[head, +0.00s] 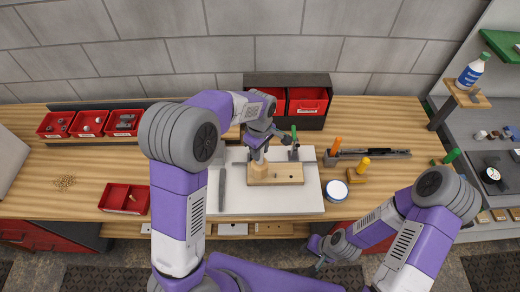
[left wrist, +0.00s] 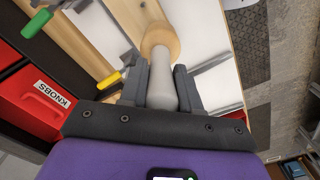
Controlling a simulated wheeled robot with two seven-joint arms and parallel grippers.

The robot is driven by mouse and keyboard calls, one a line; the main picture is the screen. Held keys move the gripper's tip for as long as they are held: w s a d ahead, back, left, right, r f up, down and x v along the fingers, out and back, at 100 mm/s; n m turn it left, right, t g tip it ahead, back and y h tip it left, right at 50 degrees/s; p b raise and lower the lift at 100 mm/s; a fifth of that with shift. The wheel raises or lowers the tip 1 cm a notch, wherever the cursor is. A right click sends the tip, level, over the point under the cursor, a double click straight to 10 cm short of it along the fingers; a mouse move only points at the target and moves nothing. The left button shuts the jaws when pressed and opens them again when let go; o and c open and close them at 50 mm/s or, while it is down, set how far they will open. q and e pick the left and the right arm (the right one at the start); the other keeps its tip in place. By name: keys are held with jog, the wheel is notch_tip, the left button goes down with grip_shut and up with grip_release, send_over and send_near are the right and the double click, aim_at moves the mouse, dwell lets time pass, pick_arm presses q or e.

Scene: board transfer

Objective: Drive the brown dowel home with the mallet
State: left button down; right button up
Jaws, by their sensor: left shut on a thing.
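My left gripper (head: 262,150) is over the work board (head: 288,174). It is shut on the mallet's grey handle (left wrist: 161,88), which lies between the two fingers in the left wrist view. The mallet's pale wooden head (left wrist: 160,38) sticks out beyond the fingertips. In the head view the mallet head (head: 259,169) is over the left part of the board; whether it touches is unclear. I cannot pick out the brown dowel in either view; it may be hidden by the mallet or too small. My right gripper (head: 318,265) is low at the front, away from the board, its jaws unclear.
A white mat (head: 240,204) lies under the board. A green-handled clamp (head: 294,140) stands behind it. A round white-rimmed container (head: 336,190) and a yellow-handled tool (head: 358,172) are at the right. Red bins (head: 307,101) stand behind; a red tray (head: 124,198) is left.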

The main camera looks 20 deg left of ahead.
pick_arm(q)
jog(key=shift+r+p, duration=0.3)
jog(key=shift+r, duration=0.5)
jog(key=shift+f, duration=0.2)
notch_tip(320, 180, down, 3)
jog(key=shift+r+b, duration=0.1)
jog(key=shift+b, duration=1.05)
jog(key=shift+r, duration=0.1)
jog(key=shift+r+p, duration=0.95)
jog(key=shift+r, duration=0.3)
